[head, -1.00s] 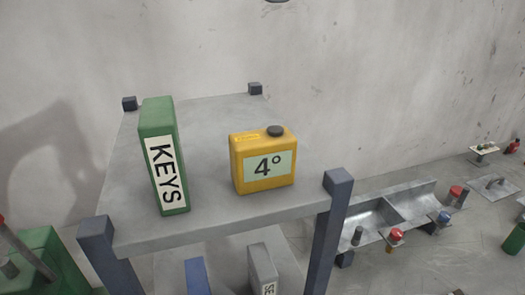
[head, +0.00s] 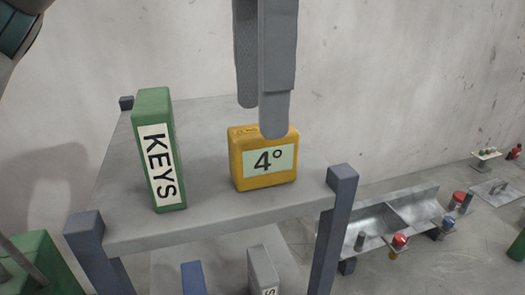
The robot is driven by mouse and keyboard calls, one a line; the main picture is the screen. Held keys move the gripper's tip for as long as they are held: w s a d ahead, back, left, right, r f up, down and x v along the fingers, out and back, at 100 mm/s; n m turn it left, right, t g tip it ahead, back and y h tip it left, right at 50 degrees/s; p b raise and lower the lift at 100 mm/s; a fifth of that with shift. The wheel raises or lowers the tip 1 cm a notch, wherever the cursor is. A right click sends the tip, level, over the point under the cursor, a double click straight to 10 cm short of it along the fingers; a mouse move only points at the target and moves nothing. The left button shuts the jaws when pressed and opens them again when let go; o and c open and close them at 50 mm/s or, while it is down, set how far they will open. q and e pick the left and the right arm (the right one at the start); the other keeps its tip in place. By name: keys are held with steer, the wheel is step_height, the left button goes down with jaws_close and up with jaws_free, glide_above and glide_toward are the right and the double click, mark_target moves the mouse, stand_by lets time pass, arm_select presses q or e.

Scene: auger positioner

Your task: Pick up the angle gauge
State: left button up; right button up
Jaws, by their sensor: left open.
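The angle gauge is a yellow box (head: 262,180) with a pale label reading 4°. It stands upright on the top shelf of a grey rack (head: 215,222). My left gripper (head: 262,118) hangs from above with its two grey fingers pointing down. Its fingers are apart and nothing shows between them. My right gripper is not in view.
A green box labelled KEYS (head: 158,150) stands left of the gauge on the same shelf. Blue-grey corner posts (head: 341,185) rise above the shelf edge. Blue (head: 194,278) and grey (head: 263,270) boxes sit below. A metal trough (head: 400,212) lies at right on the floor.

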mark_target(263, 155)
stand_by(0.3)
arm_select(q)
step_height(263, 155, down, 2)
steer(key=shift+s+d+p, duration=0.1)
steer(key=shift+s+p, duration=0.05)
steer(key=shift+p, duration=0.75)
step_height(263, 155, down, 2)
steer(key=shift+f+p, duration=0.1)
steer(key=shift+p, duration=0.3)
steer(key=shift+f, duration=0.5)
jaws_close()
